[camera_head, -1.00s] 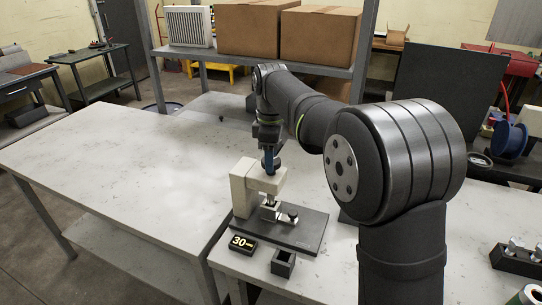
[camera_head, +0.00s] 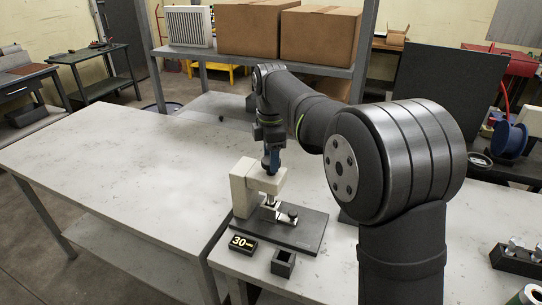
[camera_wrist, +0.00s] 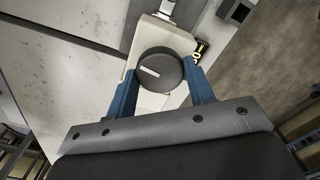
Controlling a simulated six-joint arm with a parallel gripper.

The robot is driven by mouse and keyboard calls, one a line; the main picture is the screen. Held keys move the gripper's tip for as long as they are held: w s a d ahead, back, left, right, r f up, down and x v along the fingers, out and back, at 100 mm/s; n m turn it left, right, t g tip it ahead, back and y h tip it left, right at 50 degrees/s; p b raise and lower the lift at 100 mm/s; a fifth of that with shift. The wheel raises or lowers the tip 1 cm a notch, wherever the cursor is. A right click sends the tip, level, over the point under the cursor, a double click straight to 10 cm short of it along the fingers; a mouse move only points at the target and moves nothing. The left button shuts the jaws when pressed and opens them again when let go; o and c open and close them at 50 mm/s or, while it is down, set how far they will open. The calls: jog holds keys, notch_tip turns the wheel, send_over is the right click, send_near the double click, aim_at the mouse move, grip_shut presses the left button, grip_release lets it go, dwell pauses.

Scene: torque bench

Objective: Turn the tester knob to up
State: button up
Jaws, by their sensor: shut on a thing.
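The tester (camera_head: 243,186) is a cream-coloured stand on a dark base plate (camera_head: 302,232) on the bench. Its knob (camera_wrist: 163,74) is a round dark disc with a white mark, on top of the cream head in the wrist view. The mark lies left of the knob's centre, nearly level in that picture. My gripper (camera_wrist: 163,86) has blue fingers on both sides of the knob and is shut on it from above. In the head view my gripper (camera_head: 271,163) hides the knob.
The grey bench top (camera_head: 120,165) to the left is clear. Cardboard boxes (camera_head: 320,35) sit on a shelf behind.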

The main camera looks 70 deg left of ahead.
jog(key=o, duration=1)
jog(key=shift+c, duration=0.2)
notch_tip(320, 180, up, 18)
jog(key=shift+f, duration=0.25)
notch_tip(320, 180, down, 18)
jog(key=shift+r, duration=0.2)
dwell(0.6)
jog(key=shift+r, duration=0.1)
